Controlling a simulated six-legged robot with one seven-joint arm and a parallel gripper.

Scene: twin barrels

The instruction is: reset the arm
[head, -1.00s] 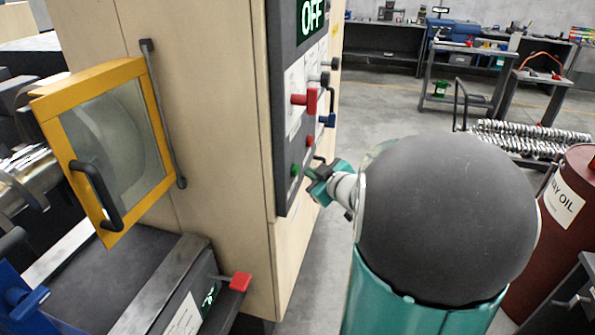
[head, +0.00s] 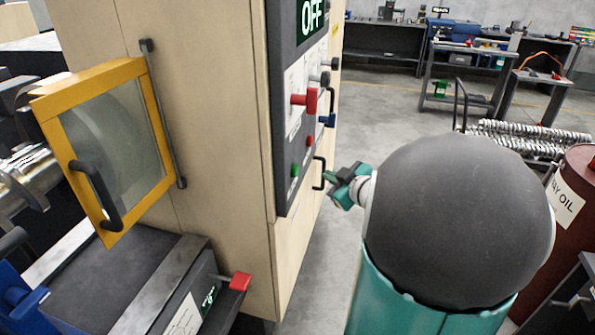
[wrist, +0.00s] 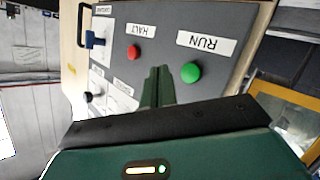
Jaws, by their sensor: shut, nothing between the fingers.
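My gripper (head: 342,188) is shut and empty in the head view, beside the control panel (head: 283,148) on the beige cabinet and apart from it. In the wrist view its closed green fingers (wrist: 157,88) point at the panel. The green button (wrist: 191,72), labelled RUN, is just right of the fingertips, and the red button (wrist: 134,52), labelled HALT, is up and to the left. A large dark round part of my arm hides much of the floor behind it in the head view.
The panel's display (head: 311,17) reads OFF. A red lever (head: 305,100) and a blue lever (head: 327,120) stick out of the panel. A yellow-framed door (head: 104,150) stands at left. A dark red barrel (head: 578,215) is at right. Open floor (head: 390,110) lies behind my arm.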

